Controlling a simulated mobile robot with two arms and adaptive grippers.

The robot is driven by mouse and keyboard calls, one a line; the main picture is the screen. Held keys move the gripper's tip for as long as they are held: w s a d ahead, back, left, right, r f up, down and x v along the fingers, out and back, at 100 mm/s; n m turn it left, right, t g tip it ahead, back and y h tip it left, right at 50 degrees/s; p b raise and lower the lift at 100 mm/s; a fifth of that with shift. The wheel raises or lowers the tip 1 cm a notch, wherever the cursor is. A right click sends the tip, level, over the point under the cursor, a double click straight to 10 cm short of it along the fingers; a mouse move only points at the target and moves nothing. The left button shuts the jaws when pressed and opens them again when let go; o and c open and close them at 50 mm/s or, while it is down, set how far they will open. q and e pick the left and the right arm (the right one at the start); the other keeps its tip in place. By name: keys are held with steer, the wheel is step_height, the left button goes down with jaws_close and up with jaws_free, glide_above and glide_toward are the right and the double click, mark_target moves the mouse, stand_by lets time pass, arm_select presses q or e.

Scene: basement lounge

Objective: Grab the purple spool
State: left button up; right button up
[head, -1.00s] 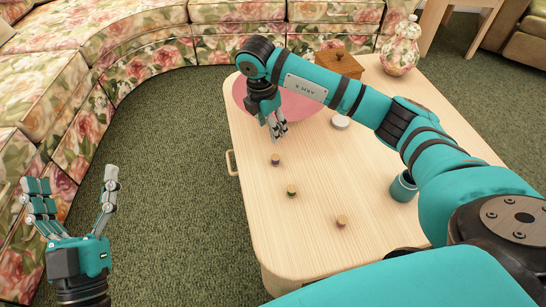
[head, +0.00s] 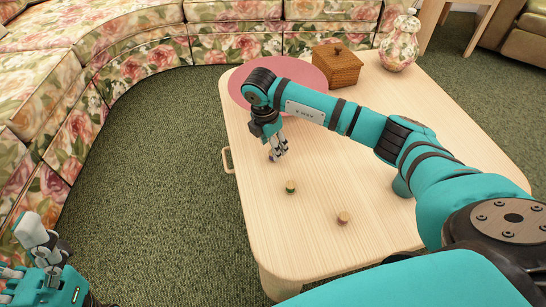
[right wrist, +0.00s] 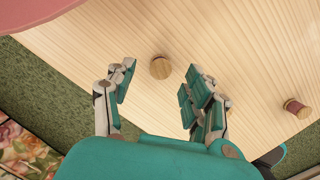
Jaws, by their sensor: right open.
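Above the table, my right gripper (head: 277,156) points down with its fingers apart; it also shows in the right wrist view (right wrist: 155,85). In that view a spool (right wrist: 160,68) with a round wooden top stands on the table near the gap between the fingertips, not gripped. In the head view the hand hides this spool, which fits the place of the purple spool. My left gripper (head: 30,255) is at the bottom left over the carpet, partly cut off.
A reddish spool (right wrist: 298,108) shows at right in the wrist view. A pink round mat (head: 300,72), wooden box (head: 338,67) and floral jar (head: 399,50) are farther back.

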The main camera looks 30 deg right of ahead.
steer(key=f, duration=0.1)
steer(key=f+b, duration=0.1)
steer(key=f, duration=0.2)
steer(key=shift+d, duration=0.25)
steer(key=shift+r, duration=0.1)
steer(key=shift+c, duration=0.5)
steer(key=c, duration=0.8)
